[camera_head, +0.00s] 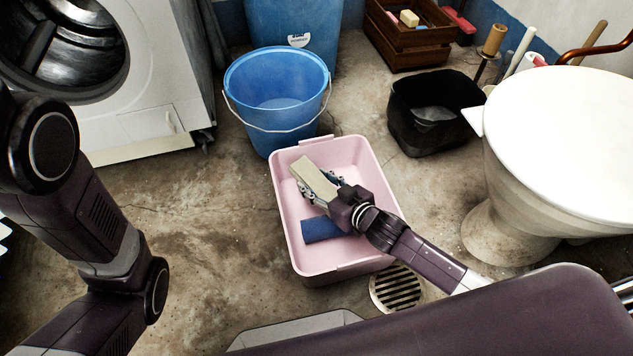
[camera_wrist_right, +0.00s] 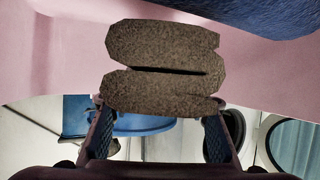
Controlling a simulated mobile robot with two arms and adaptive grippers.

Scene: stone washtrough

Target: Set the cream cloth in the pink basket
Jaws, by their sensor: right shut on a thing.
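The pink basket (camera_head: 283,224) stands on the floor in the middle of the head view. My right gripper (camera_head: 322,187) is over the inside of the basket, shut on the folded cream cloth (camera_head: 314,177). In the right wrist view the cloth (camera_wrist_right: 160,66) looks brownish in shadow and sits at the fingertips of the gripper (camera_wrist_right: 158,135). I cannot tell whether the cloth touches the basket floor. A blue folded cloth (camera_head: 320,229) lies in the basket, partly hidden by my right arm. My left arm shows at the left, but its gripper is out of view.
A blue bucket (camera_head: 262,108) with a wire handle stands just behind the basket. A black bin (camera_head: 432,112) and a white toilet (camera_head: 545,150) are to the right. A washing machine (camera_head: 150,95) is at the back left. A floor drain (camera_head: 397,288) lies beside the basket.

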